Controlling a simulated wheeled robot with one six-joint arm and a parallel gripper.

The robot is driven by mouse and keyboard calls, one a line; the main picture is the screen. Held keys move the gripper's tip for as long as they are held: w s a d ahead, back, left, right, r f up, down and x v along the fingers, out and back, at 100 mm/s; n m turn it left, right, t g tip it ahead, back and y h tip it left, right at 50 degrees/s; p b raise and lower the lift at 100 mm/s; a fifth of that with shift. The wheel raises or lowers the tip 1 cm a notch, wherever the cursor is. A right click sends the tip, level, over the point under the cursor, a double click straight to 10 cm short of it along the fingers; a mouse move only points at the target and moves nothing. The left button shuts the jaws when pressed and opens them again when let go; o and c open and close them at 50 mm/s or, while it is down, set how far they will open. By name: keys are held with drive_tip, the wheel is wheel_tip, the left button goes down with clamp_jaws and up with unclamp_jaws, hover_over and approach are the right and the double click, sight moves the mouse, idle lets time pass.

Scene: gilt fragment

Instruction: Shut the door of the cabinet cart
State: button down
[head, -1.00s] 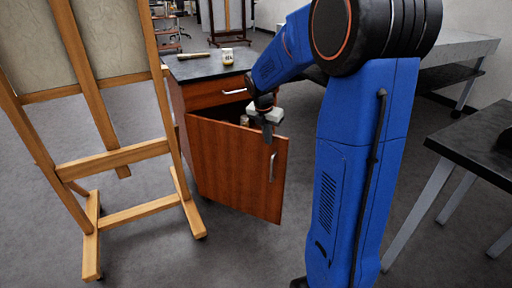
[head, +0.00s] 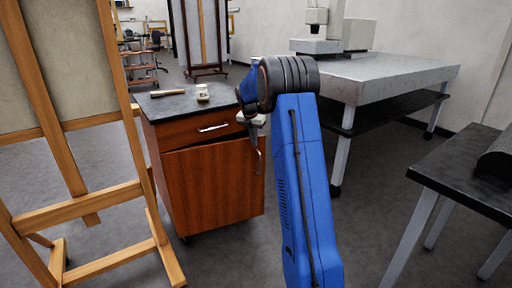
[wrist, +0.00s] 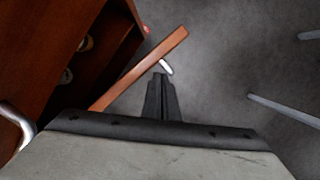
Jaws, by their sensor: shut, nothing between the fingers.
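The cabinet cart (head: 172,105) has a brown wooden body and a dark top. Its door (head: 212,185) stands partly open; in the wrist view the door (wrist: 140,68) shows edge-on, angled away from the cabinet's dark opening. The door's metal handle (wrist: 165,67) is on its outer face, near the free edge. My gripper (wrist: 161,78) is shut and empty, on the outer side of the door close to the handle. Whether it touches the door I cannot tell. In the head view my gripper (head: 254,138) is partly hidden by my arm.
Above the door is a closed drawer with a metal handle (head: 213,128). A small jar (head: 202,92) and a brush-like tool (head: 160,94) lie on the cart top. A wooden easel (head: 85,215) stands close left. A grey table (head: 385,70) and a dark-topped table (head: 470,160) stand right.

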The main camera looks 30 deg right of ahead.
drive_tip(key=shift+w+d, duration=0.2)
drive_tip(key=shift+w, duration=0.65)
drive_tip(key=shift+w+d, duration=0.25)
drive_tip(key=shift+w, duration=0.6)
drive_tip(key=shift+w+d, duration=0.2)
drive_tip(key=shift+w, duration=0.65)
